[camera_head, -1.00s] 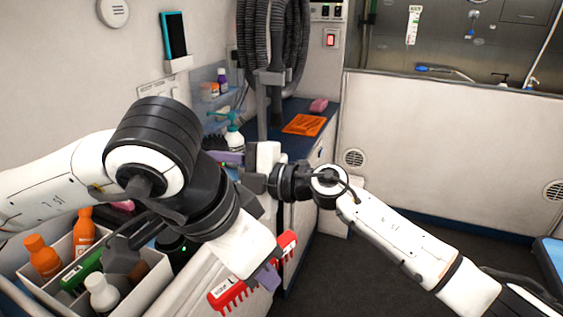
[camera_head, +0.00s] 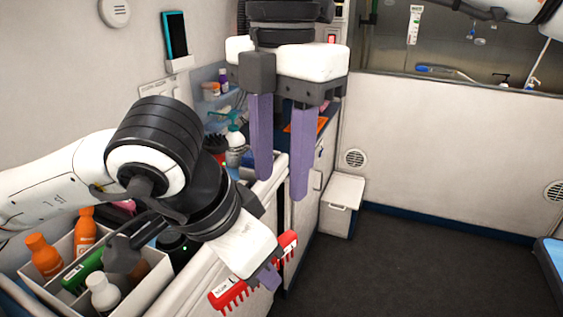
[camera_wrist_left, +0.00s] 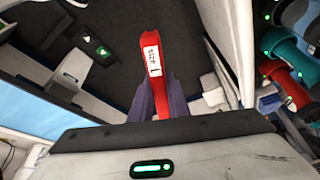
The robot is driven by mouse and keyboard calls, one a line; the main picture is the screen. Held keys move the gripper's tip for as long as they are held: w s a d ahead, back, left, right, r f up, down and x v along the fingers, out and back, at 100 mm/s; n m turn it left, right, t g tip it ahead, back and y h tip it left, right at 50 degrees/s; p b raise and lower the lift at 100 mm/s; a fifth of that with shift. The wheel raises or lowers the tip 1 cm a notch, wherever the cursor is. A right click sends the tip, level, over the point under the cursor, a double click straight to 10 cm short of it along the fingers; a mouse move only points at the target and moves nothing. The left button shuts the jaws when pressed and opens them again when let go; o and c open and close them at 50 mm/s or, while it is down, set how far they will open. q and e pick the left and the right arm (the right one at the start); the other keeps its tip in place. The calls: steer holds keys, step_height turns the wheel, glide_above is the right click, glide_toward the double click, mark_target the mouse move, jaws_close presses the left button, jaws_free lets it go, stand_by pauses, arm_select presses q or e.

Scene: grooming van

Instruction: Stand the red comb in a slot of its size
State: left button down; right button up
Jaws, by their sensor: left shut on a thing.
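The red comb (camera_head: 231,293) is in my left gripper (camera_head: 267,277), low in the middle of the head view, with its teeth pointing down. The purple fingers are shut across its middle, and it is clear of the counter front. My right gripper (camera_head: 281,182) hangs above with two purple fingers apart, pointing down and empty. I cannot make out a slot for the comb in either view.
A white caddy (camera_head: 28,280) at lower left holds orange bottles (camera_head: 43,258), a white bottle (camera_head: 103,295) and a green item (camera_head: 88,268). A spray bottle (camera_head: 236,140) stands behind, partly hidden. A white bin (camera_head: 343,195) stands on the floor. The dark floor at right is clear.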

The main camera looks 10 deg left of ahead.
mark_target(282, 235)
step_height(282, 235, down, 12)
steer(key=shift+d+r, duration=0.1)
steer(key=shift+d, duration=0.05)
stand_by(0.4)
arm_select(q)
steer(key=shift+d, duration=0.1)
arm_select(e)
jaws_close()
arm_select(q)
steer(key=c, duration=1.6)
jaws_free()
